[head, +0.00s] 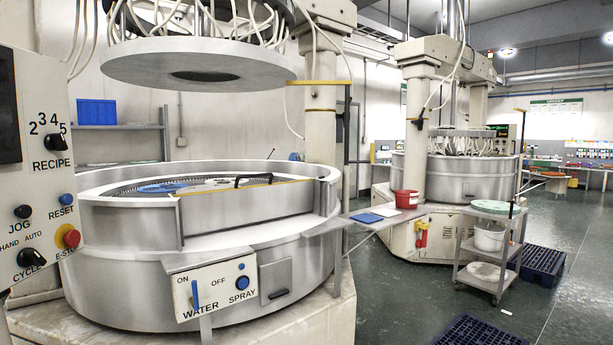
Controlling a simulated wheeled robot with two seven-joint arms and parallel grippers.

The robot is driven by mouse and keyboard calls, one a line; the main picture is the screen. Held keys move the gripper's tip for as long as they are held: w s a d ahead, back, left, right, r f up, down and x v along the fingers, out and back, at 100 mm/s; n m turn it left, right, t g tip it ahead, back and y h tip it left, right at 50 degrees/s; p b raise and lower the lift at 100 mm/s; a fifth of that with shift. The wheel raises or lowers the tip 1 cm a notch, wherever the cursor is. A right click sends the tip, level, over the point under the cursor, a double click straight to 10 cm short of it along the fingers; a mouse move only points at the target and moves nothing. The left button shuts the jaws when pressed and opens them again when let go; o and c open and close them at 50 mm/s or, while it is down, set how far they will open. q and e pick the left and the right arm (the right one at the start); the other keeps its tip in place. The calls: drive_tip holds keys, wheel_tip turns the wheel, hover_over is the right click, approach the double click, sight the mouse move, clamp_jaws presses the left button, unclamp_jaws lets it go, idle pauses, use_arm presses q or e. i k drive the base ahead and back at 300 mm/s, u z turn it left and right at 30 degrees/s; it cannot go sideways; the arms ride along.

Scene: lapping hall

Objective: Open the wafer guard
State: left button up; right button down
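The near lapping machine has a large round metal tub (110,225) with a pale rim. A grey panel with a yellow top edge, which looks like the wafer guard (245,208), closes the front of the tub between two upright metal edges. A black handle (253,179) shows at its top edge. The guard appears shut, in line with the tub wall. Behind it, part of a blue disc (160,187) lies inside the tub; the rest of the inside is mostly hidden. Neither of my grippers is in view.
A control panel (40,165) stands close at the left. A water and spray box (215,288) juts out below the guard. A round plate (198,62) hangs above the tub. A side shelf (375,222), a cart (485,250) and dark floor pallets (482,332) are to the right.

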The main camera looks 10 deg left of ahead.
sight(206, 212)
drive_tip(key=z, duration=0.65)
drive_tip(key=i, duration=1.5)
drive_tip(key=u, duration=0.35)
